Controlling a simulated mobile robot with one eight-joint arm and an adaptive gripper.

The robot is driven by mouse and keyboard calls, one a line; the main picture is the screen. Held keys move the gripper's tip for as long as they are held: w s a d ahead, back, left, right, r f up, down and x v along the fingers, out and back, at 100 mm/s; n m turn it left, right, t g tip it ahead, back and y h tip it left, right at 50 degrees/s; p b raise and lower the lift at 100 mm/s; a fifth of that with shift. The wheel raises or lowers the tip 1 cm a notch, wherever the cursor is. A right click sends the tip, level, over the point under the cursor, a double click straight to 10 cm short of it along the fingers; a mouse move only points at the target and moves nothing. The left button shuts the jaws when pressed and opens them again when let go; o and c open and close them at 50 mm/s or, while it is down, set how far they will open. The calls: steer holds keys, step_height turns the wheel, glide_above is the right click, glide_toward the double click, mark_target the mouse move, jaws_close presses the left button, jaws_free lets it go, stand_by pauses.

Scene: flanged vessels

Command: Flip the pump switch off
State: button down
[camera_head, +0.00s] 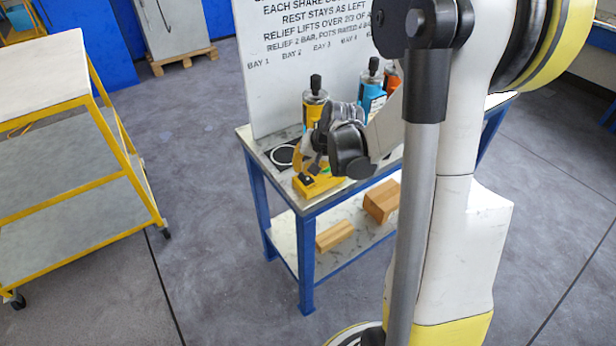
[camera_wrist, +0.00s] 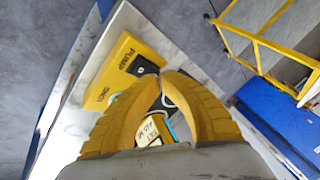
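The pump switch box (camera_head: 318,186) is yellow with a black switch (camera_head: 306,179) on top, and sits at the front edge of the bench. In the wrist view the box (camera_wrist: 122,65) bears the word PUMP, and its black switch (camera_wrist: 143,66) lies just beyond my fingertips. Which way the switch is set cannot be made out. My gripper (camera_wrist: 163,74) has yellow fingers whose tips meet, with nothing seen held between the tips. In the head view my gripper (camera_head: 308,166) is just above the box, partly hidden by my wrist. Contact with the switch cannot be told.
Flanged vessels (camera_head: 314,104) with black knobs stand behind on the bench (camera_head: 246,131), before a white sign board (camera_head: 290,90). Wooden blocks (camera_head: 335,236) lie on the lower shelf. A yellow cart (camera_head: 80,90) stands left; open floor lies between.

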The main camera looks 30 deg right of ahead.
mark_target(302, 175)
steer(key=shift+w+r+p, duration=0.2)
steer(key=shift+r+p, duration=0.75)
steer(key=shift+r, duration=0.3)
steer(key=shift+w+r+p, duration=0.15)
steer(key=shift+r+p, duration=0.75)
steer(key=shift+r, duration=0.35)
steer(key=s+a+r+n+b, duration=0.3)
steer(key=s+a, duration=0.4)
steer(key=s, duration=0.2)
steer(key=s+a+r+n+t+h+b, duration=0.1)
steer(key=s+a+r+n, duration=0.3)
steer(key=s+a, duration=0.4)
steer(key=shift+s+t+b, duration=0.3)
steer(key=shift+s+b, duration=0.6)
steer(key=shift+s, duration=0.15)
